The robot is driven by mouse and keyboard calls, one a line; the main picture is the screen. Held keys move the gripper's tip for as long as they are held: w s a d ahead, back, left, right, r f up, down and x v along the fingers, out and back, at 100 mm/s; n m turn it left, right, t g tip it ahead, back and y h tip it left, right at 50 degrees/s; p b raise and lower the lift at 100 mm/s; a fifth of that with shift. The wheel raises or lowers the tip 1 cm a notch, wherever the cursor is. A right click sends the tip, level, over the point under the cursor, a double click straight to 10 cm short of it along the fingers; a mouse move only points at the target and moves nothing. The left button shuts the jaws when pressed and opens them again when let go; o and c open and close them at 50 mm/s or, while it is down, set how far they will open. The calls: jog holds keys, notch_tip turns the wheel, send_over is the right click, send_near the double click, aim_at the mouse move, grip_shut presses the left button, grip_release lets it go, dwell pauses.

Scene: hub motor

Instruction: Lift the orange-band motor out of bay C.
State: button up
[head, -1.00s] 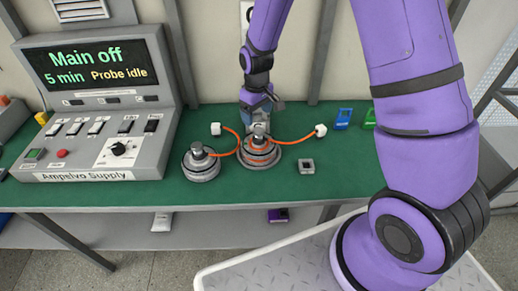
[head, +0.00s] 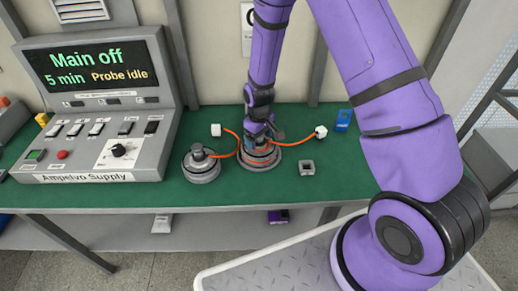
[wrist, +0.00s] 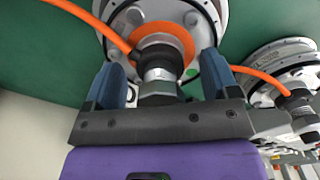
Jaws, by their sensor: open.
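A round grey motor (head: 262,164) stands on the green bench below my gripper. In the wrist view this motor (wrist: 212,12) shows an orange ring around its hub. My gripper (head: 258,140) is over it from above. In the wrist view my gripper (wrist: 160,82) is open, its two blue fingers on either side of the motor's metal shaft (wrist: 159,74), with gaps showing. A second motor (head: 201,171) stands to the left and also shows in the wrist view (wrist: 265,98). I see no bay letter.
Orange cables run from the motors; white connectors (head: 216,130) and (head: 321,132) lie either side. A small grey square part (head: 307,168) lies to the right. A blue item (head: 343,120) stands further right. The supply console (head: 100,177) fills the left, its screen reading "Main off".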

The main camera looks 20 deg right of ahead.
jog(key=shift+c, duration=0.3)
grip_shut()
dwell(0.3)
